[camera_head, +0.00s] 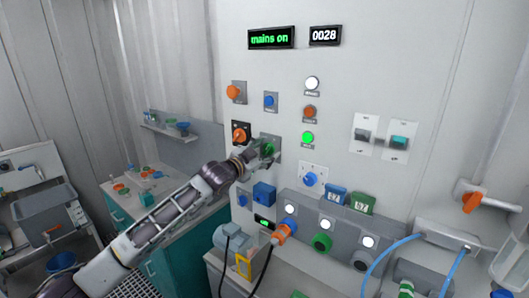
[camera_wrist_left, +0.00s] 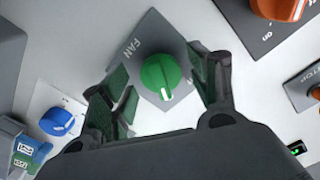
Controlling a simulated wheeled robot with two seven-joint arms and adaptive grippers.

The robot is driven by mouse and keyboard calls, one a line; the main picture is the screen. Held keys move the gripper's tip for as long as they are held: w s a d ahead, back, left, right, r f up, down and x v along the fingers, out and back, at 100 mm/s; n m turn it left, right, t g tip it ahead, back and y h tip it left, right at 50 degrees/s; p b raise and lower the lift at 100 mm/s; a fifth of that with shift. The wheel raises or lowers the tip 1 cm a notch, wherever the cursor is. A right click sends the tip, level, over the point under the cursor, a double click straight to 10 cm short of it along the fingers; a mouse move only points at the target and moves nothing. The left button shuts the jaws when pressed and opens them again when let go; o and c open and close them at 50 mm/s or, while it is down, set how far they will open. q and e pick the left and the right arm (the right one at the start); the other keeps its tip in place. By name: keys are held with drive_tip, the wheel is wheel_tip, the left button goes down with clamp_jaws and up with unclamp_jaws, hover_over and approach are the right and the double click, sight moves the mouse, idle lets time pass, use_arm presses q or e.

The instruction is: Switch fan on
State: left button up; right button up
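The fan switch is a green round knob (camera_wrist_left: 160,77) with a white pointer mark, on a grey plate (camera_wrist_left: 146,28) lettered FAN. In the left wrist view my left gripper (camera_wrist_left: 162,84) is open, with one dark finger on each side of the knob and gaps showing between. In the head view the left arm reaches up from the lower left, and its gripper (camera_head: 255,158) is at the green knob (camera_head: 269,149), partly covering its plate. Contact with the knob cannot be told. My right gripper is not in view.
Lit displays (camera_head: 271,38) top the panel. A bench with small items (camera_head: 140,178) stands left.

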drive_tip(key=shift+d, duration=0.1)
use_arm(q)
drive_tip(key=shift+v, duration=1.2)
drive_tip(key=v, duration=0.9)
drive_tip(key=shift+s+a, duration=0.2)
drive_tip(key=shift+s, duration=0.1)
